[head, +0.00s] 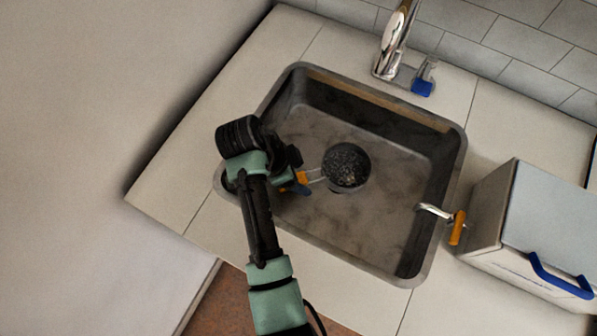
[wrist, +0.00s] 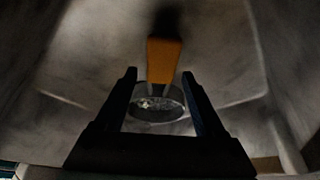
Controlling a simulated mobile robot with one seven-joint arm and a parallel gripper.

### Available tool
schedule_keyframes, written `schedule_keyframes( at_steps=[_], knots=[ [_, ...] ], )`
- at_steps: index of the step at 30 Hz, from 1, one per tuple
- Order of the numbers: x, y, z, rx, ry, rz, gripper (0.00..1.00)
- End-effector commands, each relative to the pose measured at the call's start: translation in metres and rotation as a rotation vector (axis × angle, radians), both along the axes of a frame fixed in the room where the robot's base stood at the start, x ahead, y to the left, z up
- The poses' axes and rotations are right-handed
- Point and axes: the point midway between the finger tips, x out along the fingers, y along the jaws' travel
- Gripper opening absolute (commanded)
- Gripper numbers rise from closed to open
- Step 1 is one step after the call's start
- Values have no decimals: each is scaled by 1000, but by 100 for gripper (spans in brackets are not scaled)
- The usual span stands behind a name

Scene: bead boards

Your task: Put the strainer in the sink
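The strainer has a round dark speckled bowl (head: 346,166), thin metal wires and an orange handle (head: 302,178). In the head view its bowl appears inside the sink (head: 390,170), around the drain area. I cannot tell if it touches the sink floor. My gripper (head: 297,183) is over the left part of the sink at the handle end. In the wrist view the fingers of my gripper (wrist: 160,74) stand apart, with gaps to the orange handle (wrist: 163,61). The bowl (wrist: 157,103) shows farther off between the fingers.
An orange-ended metal piece (head: 456,228) is at the right rim. A grey box (head: 535,240) with a blue handle stands right. The counter left of the sink is clear.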

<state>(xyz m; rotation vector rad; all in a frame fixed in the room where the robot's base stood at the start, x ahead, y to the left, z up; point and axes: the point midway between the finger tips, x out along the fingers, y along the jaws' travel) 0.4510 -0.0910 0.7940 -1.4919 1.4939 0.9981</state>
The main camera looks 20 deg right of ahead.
Motion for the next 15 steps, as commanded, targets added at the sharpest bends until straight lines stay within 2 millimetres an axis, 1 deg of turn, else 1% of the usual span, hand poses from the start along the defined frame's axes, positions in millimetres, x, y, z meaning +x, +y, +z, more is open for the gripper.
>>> schedule_keyframes(
  at_steps=[4, 8, 11, 15],
  knots=[
    [0, 0, 2, 0, 0, 0, 72],
    [1, 4, 11, 0, -4, 2, 72],
    [1, 10, 28, 0, -5, 2, 72],
    [2, 23, 58, 0, -6, 2, 72]
  ],
)
